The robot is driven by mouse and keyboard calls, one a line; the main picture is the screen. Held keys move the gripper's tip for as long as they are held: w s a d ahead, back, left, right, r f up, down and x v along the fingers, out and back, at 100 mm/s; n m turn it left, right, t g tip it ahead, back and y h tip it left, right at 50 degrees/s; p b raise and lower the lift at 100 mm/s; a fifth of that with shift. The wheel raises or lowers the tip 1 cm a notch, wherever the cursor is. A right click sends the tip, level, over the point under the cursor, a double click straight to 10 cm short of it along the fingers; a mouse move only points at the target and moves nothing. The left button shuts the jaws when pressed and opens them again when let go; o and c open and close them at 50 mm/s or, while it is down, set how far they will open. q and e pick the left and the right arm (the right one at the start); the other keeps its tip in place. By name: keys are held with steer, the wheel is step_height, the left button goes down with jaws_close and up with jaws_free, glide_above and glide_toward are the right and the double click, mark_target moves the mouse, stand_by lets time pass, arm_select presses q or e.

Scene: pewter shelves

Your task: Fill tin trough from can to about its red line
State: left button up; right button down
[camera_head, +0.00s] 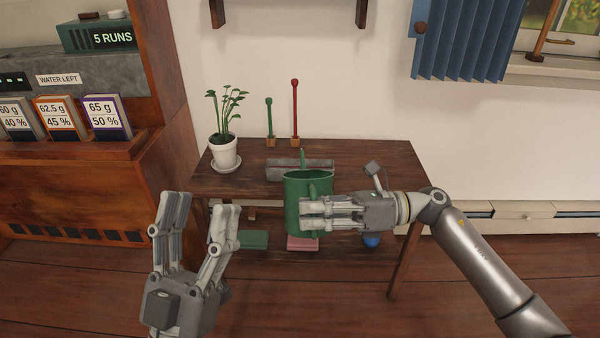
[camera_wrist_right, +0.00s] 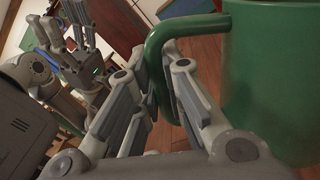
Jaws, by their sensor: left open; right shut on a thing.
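The green can (camera_head: 298,190) is held upright in front of the wooden table by my right gripper (camera_head: 312,213). In the right wrist view my right gripper (camera_wrist_right: 150,95) is shut on the handle of the can (camera_wrist_right: 270,80). The grey tin trough (camera_head: 283,172) lies on the table just behind the can. The can hides part of the trough, and a thin reddish line shows along it. The water inside the trough cannot be made out. My left gripper (camera_head: 208,222) is open and empty, in front of the table's left side.
A potted plant (camera_head: 224,150) stands on the table (camera_head: 355,158) at the left. Green (camera_head: 269,120) and red (camera_head: 294,110) upright rods stand at the back. Below are a green block (camera_head: 253,240), a pink block (camera_head: 302,243) and a blue ball (camera_head: 371,241).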

arm_select(q)
steer(key=shift+w+f+g+y, duration=0.3)
steer(key=shift+w+f+g, duration=0.1)
steer(key=shift+w+f, duration=0.05)
arm_select(e)
steer(key=shift+r, duration=0.35)
arm_select(q)
steer(key=shift+d, duration=0.1)
stand_by(1.4)
arm_select(e)
steer(key=shift+r+p, duration=0.2)
steer(key=shift+p, duration=0.1)
arm_select(q)
steer(key=shift+w+d+f+g+y, duration=0.1)
steer(key=shift+w+f+g+y, duration=0.2)
steer(key=shift+w+f+g, duration=0.85)
arm_select(e)
steer(key=shift+w+r, duration=0.15)
steer(key=shift+r, duration=0.15)
arm_select(q)
steer(key=shift+f+p, duration=0.25)
steer(key=shift+p, duration=0.05)
steer(key=shift+w+f+g, duration=0.25)
steer(key=shift+w+f, duration=0.1)
steer(key=shift+f, duration=0.05)
arm_select(e)
steer(key=shift+r+m, duration=0.15)
steer(key=shift+m, duration=0.15)
